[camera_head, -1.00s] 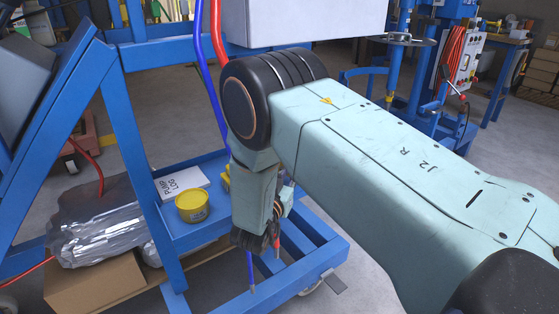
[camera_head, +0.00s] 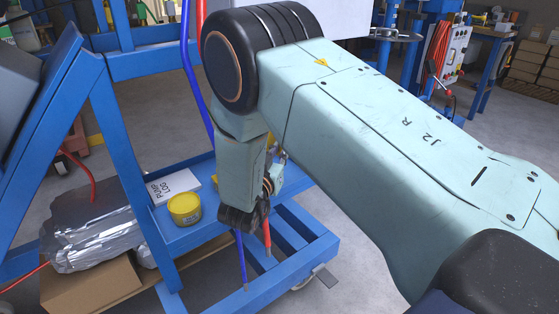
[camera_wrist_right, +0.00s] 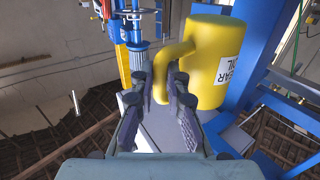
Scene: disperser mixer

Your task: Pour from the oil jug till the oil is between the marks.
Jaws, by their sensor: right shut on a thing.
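The yellow oil jug (camera_wrist_right: 211,60) fills the upper middle of the right wrist view. Its white label reads partly "EAR OIL" and is turned on its side. My right gripper (camera_wrist_right: 168,88) is shut on the jug's handle (camera_wrist_right: 172,58). In the head view my right arm covers nearly all of the jug, so its tilt and spout cannot be told there. I cannot make out the oil level or the marks in any view. My left gripper is out of view.
A blue frame (camera_head: 118,140) stands at left, with a blue tray (camera_head: 190,232) holding a yellow tin (camera_head: 185,208) and a "PUMP LOG" paper (camera_head: 173,187). A blue and a red hose hang behind my arm. A grey box (camera_head: 335,18) is at the top.

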